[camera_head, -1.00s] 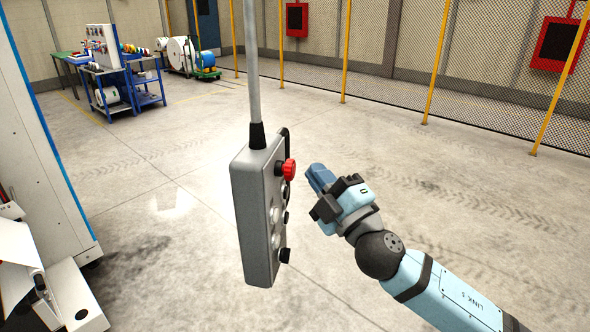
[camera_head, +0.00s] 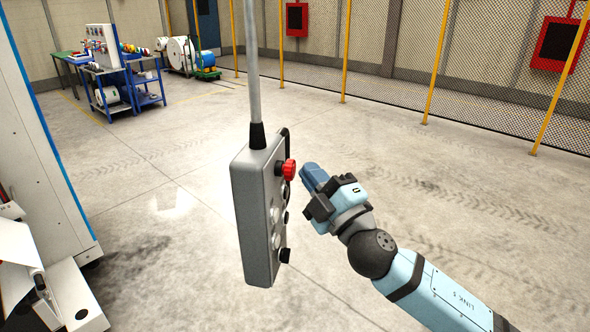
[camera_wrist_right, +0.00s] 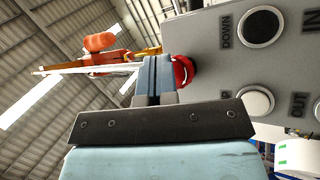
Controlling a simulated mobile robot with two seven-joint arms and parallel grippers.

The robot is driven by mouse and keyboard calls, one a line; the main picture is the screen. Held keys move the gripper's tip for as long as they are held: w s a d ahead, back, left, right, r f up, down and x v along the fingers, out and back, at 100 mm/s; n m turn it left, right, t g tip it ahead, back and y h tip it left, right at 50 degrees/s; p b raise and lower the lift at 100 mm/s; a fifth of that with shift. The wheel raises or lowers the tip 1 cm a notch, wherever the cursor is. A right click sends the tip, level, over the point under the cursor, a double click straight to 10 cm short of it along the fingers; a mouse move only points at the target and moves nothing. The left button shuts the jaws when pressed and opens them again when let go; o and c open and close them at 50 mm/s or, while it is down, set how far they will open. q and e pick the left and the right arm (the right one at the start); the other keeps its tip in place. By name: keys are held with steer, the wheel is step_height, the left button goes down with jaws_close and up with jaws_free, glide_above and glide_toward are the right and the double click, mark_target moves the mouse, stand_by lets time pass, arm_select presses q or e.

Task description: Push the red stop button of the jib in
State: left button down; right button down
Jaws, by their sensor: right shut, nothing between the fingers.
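The grey jib pendant (camera_head: 254,220) hangs upright from a grey pole in the head view. Its red stop button (camera_head: 289,170) sticks out near the top of its right-hand face. My right gripper (camera_head: 306,172) is shut and empty, its tips just to the right of the red button; a small gap seems to show. In the right wrist view, the shut fingers (camera_wrist_right: 154,66) partly cover the red button (camera_wrist_right: 182,72), and contact cannot be told there. My left gripper is not in view.
A white and blue cabinet (camera_head: 35,150) stands at the left. A blue workbench (camera_head: 125,85) and a mesh fence (camera_head: 400,60) are far back. The floor around the pendant is clear.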

steer(key=shift+w+a, duration=0.1)
steer(key=shift+a, duration=0.2)
stand_by(0.4)
steer(key=shift+s+d, duration=0.25)
steer(key=shift+d, duration=0.6)
steer(key=d, duration=0.1)
steer(key=s+d, duration=0.1)
steer(key=d, duration=0.2)
steer(key=shift+s+d, duration=0.25)
steer(key=shift+d, duration=0.15)
